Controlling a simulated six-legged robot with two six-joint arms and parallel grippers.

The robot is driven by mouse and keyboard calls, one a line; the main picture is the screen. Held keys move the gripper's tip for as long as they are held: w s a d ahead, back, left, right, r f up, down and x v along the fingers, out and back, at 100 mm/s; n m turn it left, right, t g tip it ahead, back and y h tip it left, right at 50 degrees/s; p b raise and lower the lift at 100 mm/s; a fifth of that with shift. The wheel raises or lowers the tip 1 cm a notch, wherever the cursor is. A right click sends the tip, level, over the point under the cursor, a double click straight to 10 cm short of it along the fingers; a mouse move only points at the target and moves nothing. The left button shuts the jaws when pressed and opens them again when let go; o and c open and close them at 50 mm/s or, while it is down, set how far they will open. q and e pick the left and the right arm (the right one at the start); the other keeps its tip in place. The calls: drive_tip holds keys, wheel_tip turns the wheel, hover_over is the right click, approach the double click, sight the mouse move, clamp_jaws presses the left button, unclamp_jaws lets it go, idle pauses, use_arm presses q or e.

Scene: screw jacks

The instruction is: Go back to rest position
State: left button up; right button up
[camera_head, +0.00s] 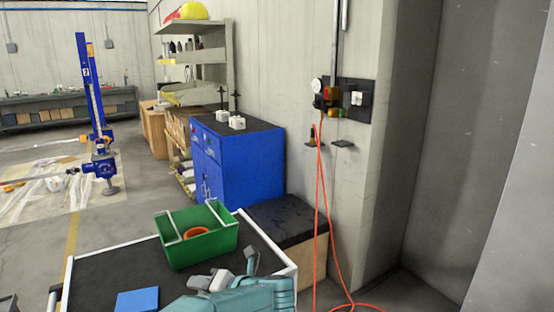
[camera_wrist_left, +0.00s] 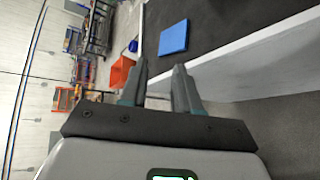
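My left gripper (camera_head: 8,303) shows only as a dark piece at the bottom left corner of the head view, outside the table's left rim. In the left wrist view my left gripper (camera_wrist_left: 161,66) is open, with a clear gap and nothing between its fingers. A teal arm part of mine (camera_head: 245,296) lies over the table's near right side in the head view. Grey pieces show at it, but whether they are right gripper fingers, and how they stand, is unclear.
The dark table (camera_head: 100,268) has a white rim. It bears a green bin (camera_head: 203,250) with an orange ring (camera_head: 196,232) inside, and a blue pad (camera_head: 138,299). A blue cabinet (camera_head: 255,165) stands behind. An orange cable (camera_head: 319,220) hangs right; open floor lies left.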

use_arm(q)
wheel_tip(320, 180, down, 11)
drive_tip(key=w+a+m+t+h, duration=0.3)
drive_tip(key=m+t, duration=0.1)
drive_tip(key=m, duration=0.7)
drive_tip(key=s+d+f+m+g+h, duration=0.1)
drive_tip(key=s+f+m+h, duration=0.35)
drive_tip(key=f, duration=0.25)
drive_tip(key=s+d+f+m+g+h, duration=0.1)
drive_tip(key=s+f+m+h, duration=0.25)
drive_tip(key=f+m, duration=0.35)
drive_tip(key=s+d+f+m+g+h, duration=0.1)
drive_tip(key=s+f+m+g, duration=0.1)
drive_tip(key=s, duration=0.7)
drive_tip(key=s+d+f+m+g+h, duration=0.2)
drive_tip(key=s+f+m+g, duration=0.1)
drive_tip(key=s, duration=0.5)
drive_tip(key=s+d+f+m+g+h, duration=0.1)
drive_tip(key=s+d+f+m+g, duration=0.1)
drive_tip(key=s+m, duration=0.3)
drive_tip(key=s+f+g, duration=0.1)
drive_tip(key=s, duration=0.3)
drive_tip(key=shift+s+d+f+h, duration=0.2)
drive_tip(key=shift+s+f+h, duration=0.1)
drive_tip(key=shift+h, duration=0.1)
